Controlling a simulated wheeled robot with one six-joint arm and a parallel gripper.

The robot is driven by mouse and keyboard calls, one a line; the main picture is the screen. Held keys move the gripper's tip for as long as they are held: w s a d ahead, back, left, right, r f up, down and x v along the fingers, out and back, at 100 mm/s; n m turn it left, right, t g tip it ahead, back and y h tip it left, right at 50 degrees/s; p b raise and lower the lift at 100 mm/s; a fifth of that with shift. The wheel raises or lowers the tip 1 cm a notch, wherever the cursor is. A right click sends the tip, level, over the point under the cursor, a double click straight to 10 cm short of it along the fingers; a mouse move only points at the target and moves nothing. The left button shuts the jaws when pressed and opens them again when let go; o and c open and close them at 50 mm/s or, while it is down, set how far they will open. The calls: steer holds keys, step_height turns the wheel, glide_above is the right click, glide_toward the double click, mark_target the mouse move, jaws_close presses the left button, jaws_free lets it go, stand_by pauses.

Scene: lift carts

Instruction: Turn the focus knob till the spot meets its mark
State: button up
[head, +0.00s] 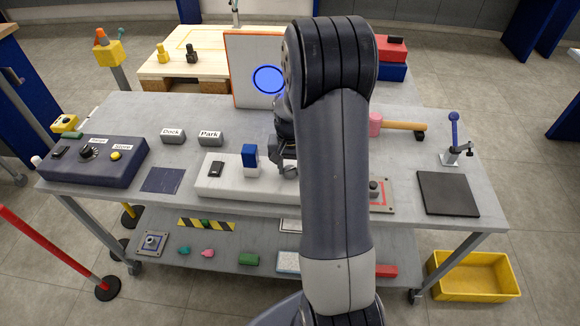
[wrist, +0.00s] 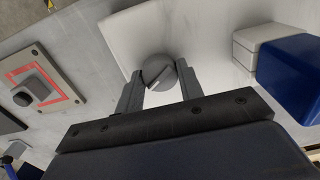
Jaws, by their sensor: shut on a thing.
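The focus knob (wrist: 159,71) is a grey round knob with a slot line running diagonally across its face. It sits on a pale base (wrist: 120,25), which shows in the head view as a long white block (head: 222,189). My gripper (wrist: 159,88) is shut on the knob, one finger on each side. In the head view my gripper (head: 284,160) is at the right of the blue block (head: 250,156), partly hidden by my arm. Behind stands a white screen (head: 240,50) with an orange edge. It shows a blue spot (head: 268,79) with a dark blue ring around its border; my arm covers the screen's right part.
A dark control box (head: 90,165) stands at the left, beside the Dock (head: 172,137) and Park (head: 210,138) blocks. The blue block also stands close right of my gripper in the wrist view (wrist: 290,70).

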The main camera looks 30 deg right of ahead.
mark_target(290, 169)
steer(key=o, duration=1)
step_height(290, 169, up, 11)
steer(key=shift+f, duration=0.1)
step_height(290, 169, down, 11)
steer(key=shift+r, duration=0.1)
stand_by(0.6)
